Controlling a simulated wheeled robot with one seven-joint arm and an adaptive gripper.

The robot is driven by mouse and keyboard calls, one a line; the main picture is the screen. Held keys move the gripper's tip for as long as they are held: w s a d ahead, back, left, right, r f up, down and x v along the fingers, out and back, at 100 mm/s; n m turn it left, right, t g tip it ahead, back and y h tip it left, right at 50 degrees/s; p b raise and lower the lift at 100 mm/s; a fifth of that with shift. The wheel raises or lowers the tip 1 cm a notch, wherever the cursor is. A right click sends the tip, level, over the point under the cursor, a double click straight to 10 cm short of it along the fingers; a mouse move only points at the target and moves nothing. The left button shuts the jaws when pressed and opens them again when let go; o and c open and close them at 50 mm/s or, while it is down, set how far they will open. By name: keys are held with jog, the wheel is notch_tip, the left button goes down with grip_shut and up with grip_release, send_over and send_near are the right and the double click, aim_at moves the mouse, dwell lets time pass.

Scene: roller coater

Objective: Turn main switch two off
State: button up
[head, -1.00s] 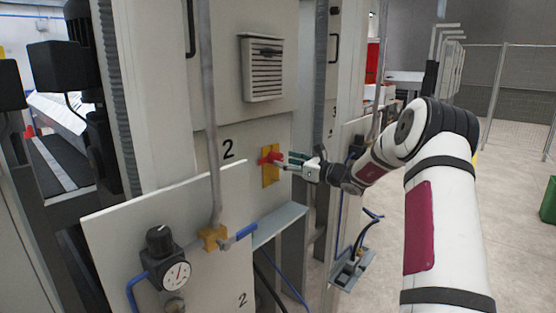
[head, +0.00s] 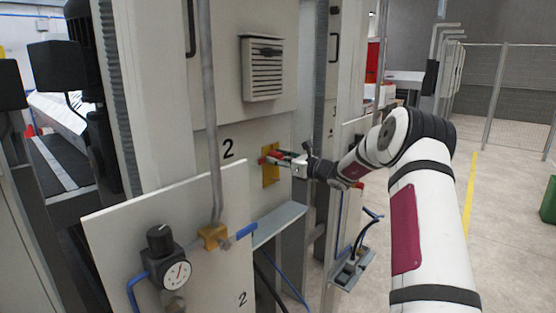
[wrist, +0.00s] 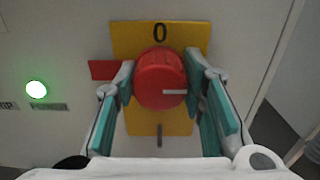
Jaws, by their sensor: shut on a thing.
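Main switch two is a red rotary knob (wrist: 160,80) on a yellow plate (wrist: 133,36), on the grey cabinet door marked 2. In the wrist view a "0" is printed on the plate above the knob and a short mark below it. The knob's white line points to the right, and a red tab shows at its left. My gripper (wrist: 162,90) is shut on the knob, one finger on each side. In the head view my gripper (head: 277,158) reaches the yellow plate (head: 271,175) from the right and hides part of the knob.
A green lamp (wrist: 36,89) glows left of the plate. Below the switch a grey ledge (head: 279,224) sticks out. A panel with a pressure gauge (head: 177,275) and a grey pipe (head: 211,110) stand in front on the left. Open floor lies to the right.

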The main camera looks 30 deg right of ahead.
jog(key=shift+n+b, duration=0.3)
jog(key=shift+n, duration=0.1)
jog(key=n+b, duration=0.2)
jog(key=n, duration=0.2)
jog(key=shift+w+f+b, duration=0.1)
jog(key=shift+f+b, duration=0.05)
jog(key=shift+b, duration=0.25)
jog(key=n+b, duration=0.4)
jog(key=b, duration=0.1)
jog(key=n+b, duration=0.5)
jog(key=b, duration=0.3)
jog(key=shift+f, duration=0.2)
jog(key=n+b, duration=0.3)
jog(key=b, duration=0.3)
jog(key=shift+n, duration=0.3)
jog(key=shift+r+b, duration=0.1)
jog(key=shift+b, duration=0.25)
jog(key=shift+r+n+b, duration=0.1)
jog(key=shift+n+b, duration=0.3)
jog(key=o, duration=1.1)
